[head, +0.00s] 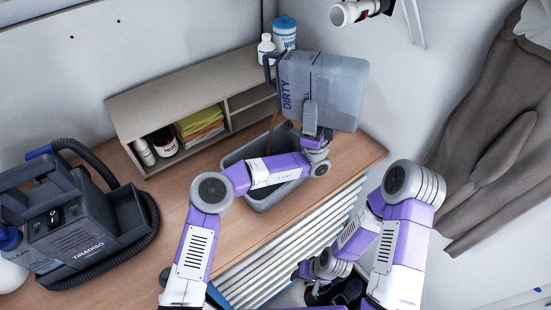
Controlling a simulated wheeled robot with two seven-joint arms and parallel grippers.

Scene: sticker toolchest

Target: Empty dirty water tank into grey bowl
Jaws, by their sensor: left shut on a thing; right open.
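The dirty water tank (340,92), a translucent blue-grey box marked DIRTY with a dark handle on its left, is held up above the back right of the worktop. My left gripper (311,112) is shut on it, on the side facing me. The grey bowl (262,204) stands on the worktop below and left of the tank. My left forearm hides much of its inside. A thin brown streak shows at the bowl's back edge; I cannot tell if it is water. My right gripper (318,290) is open, low at the front, partly hidden.
A grey TIRADISO machine (72,238) with a black hose stands on the left of the worktop (160,215). A shelf (190,95) with bottles and yellow cloths runs behind. Two containers (285,35) stand at its right end. Brown clothing hangs at right.

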